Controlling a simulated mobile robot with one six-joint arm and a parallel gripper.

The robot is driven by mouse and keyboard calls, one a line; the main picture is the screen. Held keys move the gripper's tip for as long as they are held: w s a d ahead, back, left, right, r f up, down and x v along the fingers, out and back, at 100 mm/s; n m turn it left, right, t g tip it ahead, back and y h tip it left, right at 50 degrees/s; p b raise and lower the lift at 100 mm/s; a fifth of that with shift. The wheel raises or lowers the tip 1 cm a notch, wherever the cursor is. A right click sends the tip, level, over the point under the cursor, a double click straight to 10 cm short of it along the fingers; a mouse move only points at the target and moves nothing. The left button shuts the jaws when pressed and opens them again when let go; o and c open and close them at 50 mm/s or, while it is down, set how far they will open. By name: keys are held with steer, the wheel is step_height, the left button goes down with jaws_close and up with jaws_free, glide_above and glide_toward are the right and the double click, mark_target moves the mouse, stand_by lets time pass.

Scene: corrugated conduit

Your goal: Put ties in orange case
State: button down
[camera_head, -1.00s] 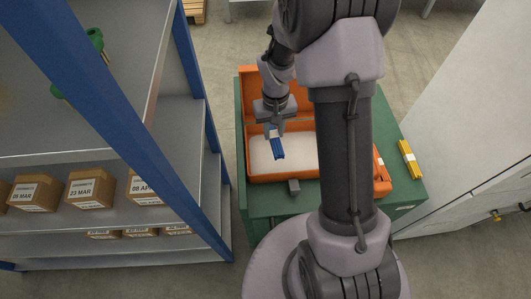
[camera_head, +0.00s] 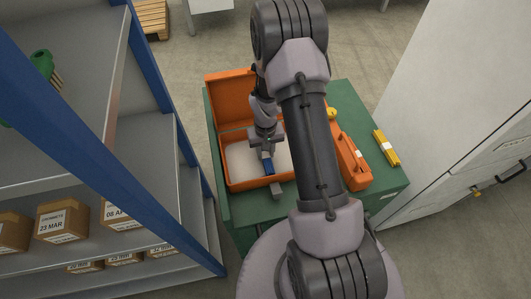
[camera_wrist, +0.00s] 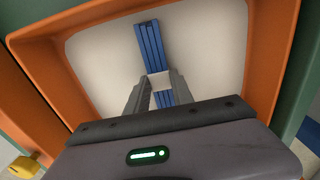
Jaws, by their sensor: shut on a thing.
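The open orange case (camera_head: 228,173) stands on the green table, its lid raised at the back and its inside pale. My gripper (camera_head: 266,154) is over the inside of the case. It is shut on a bundle of blue ties (camera_head: 267,166) with a white band. In the wrist view the blue ties (camera_wrist: 151,45) stick out beyond the fingers (camera_wrist: 155,95), above the pale case floor (camera_wrist: 205,55). I cannot tell whether the ties touch the floor. The orange rim (camera_wrist: 262,60) surrounds them.
A blue-posted shelf (camera_head: 160,100) stands left, a white cabinet (camera_head: 450,110) right.

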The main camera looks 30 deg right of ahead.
steer(key=shift+f, duration=0.2)
steer(key=c, duration=1.1)
jaws_free()
steer(key=shift+r, duration=0.1)
step_height(320, 180, up, 15)
steer(key=p, duration=0.4)
step_height(320, 180, up, 12)
steer(key=t, duration=0.2)
glide_above(263, 154)
steer(key=s+a, duration=0.2)
steer(key=a, duration=0.3)
steer(key=s+a+r+t+y, duration=0.1)
steer(key=s+a+r+t, duration=0.1)
steer(key=s+a+r, duration=0.3)
steer(key=s+a+r+m+t+y, duration=0.1)
steer(key=s+a+r, duration=0.5)
steer(key=s+r, duration=0.4)
steer(key=shift+s+r+t, duration=0.15)
steer(key=shift+s+t, duration=0.25)
steer(key=shift+s, duration=0.7)
